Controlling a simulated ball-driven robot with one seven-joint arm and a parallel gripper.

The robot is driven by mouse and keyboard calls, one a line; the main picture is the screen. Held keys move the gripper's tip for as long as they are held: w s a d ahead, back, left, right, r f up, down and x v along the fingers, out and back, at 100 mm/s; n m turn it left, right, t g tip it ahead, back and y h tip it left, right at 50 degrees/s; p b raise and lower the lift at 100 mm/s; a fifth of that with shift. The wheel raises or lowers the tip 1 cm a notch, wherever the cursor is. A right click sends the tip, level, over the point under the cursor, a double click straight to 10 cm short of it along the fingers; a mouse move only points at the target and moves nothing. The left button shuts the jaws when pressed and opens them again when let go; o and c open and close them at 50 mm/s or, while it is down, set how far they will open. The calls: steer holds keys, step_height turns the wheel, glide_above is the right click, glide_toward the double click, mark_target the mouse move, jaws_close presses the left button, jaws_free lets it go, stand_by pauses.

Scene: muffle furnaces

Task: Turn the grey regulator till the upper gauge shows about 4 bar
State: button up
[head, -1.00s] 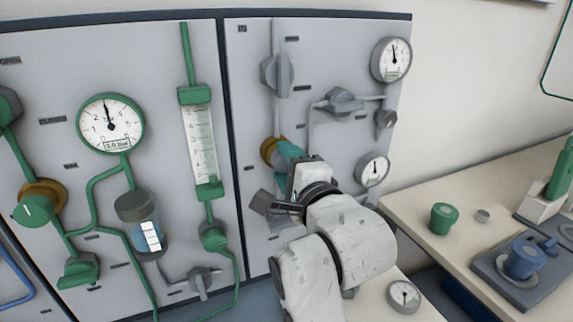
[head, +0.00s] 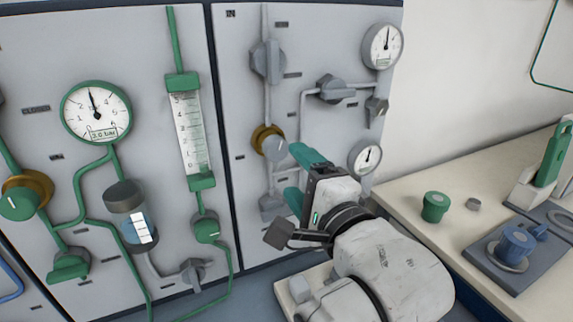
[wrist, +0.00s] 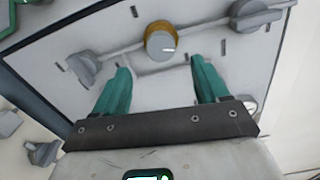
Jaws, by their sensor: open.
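The grey regulator (head: 274,147), a grey knob with a brass collar, sits on the right panel. It also shows in the wrist view (wrist: 160,42), with a pale mark on its face. My gripper (head: 296,172) is open and empty, back from the panel and to the right of the regulator in the head view. In the wrist view its green fingers (wrist: 160,66) are spread, with the knob beyond and between them, not touching. The upper gauge (head: 383,46) is at the panel's top right; its needle points about straight up, and its numbers are too small to read.
A lower gauge (head: 366,157) and grey valve handles (head: 338,89) are on the same panel. The left panel carries a green-rimmed gauge (head: 97,112) and a flow tube (head: 190,132). A bench (head: 440,240) with green and blue parts stands at right.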

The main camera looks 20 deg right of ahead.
mark_target(278, 153)
steer(key=shift+s, duration=1.3)
steer(key=shift+p, duration=0.3)
stand_by(0.6)
steer(key=w+n+p, duration=0.4)
steer(key=n, duration=0.2)
steer(key=w+n+p, duration=0.4)
steer(key=n, duration=0.2)
steer(key=w+n+p, duration=0.4)
steer(key=n, duration=0.2)
steer(key=shift+d+f+p, duration=0.1)
steer(key=shift+p, duration=0.25)
steer(key=shift+c, duration=0.2)
